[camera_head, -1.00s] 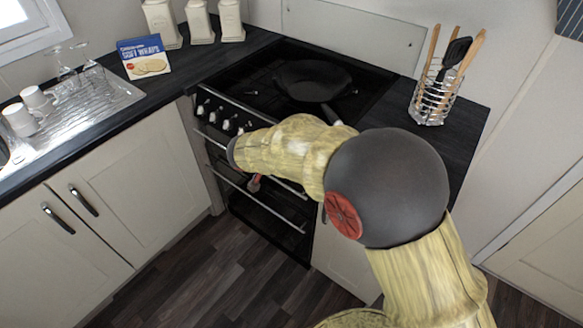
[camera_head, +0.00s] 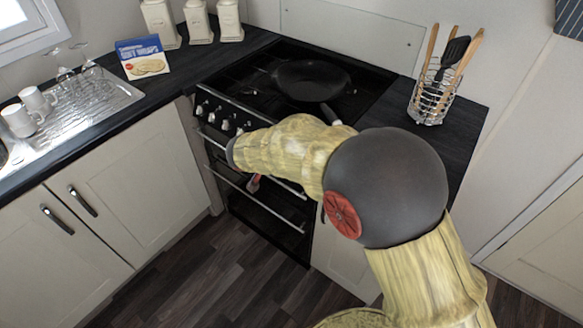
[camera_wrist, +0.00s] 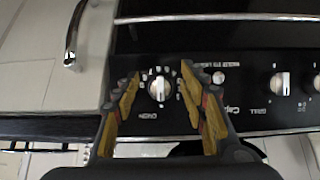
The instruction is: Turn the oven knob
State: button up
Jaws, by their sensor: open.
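The oven knob (camera_wrist: 159,88), white and silver on a dark dial, is on the black control panel (camera_wrist: 245,115) in the wrist view. The word OVEN shows upside down beside it. My gripper (camera_wrist: 158,76) is open, with one yellow-padded finger on each side of the knob. I see gaps between the pads and the knob, so it is not gripped. In the head view the black cooker (camera_head: 268,213) stands in the corner. My arm covers part of its front, and most of my gripper is hidden.
A grill knob (camera_wrist: 283,83) sits right of the oven knob in the wrist view. A metal door handle (camera_wrist: 73,33) is at upper left. In the head view, a frying pan (camera_head: 312,80) stands on the hob. A utensil holder (camera_head: 430,100) is on the right worktop.

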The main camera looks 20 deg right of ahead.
jog(key=v, duration=1.2)
jog(key=s+f+n+g+y+p, duration=0.1)
jog(key=s+n+g+y, duration=0.15)
jog(key=s+n, duration=0.85)
jog(key=s+d+r+t+y+p, duration=0.1)
jog(key=s+d+r+y+p, duration=0.1)
jog(key=s+r, duration=0.5)
jog(key=s+d+r+t+y+p, duration=0.2)
jog(key=s+d+r+p, duration=0.2)
jog(key=s+r, duration=0.3)
notch_tip(320, 180, up, 2)
jog(key=shift+d+r, duration=0.15)
jog(key=shift+d, duration=0.25)
jog(key=shift+c, duration=0.3)
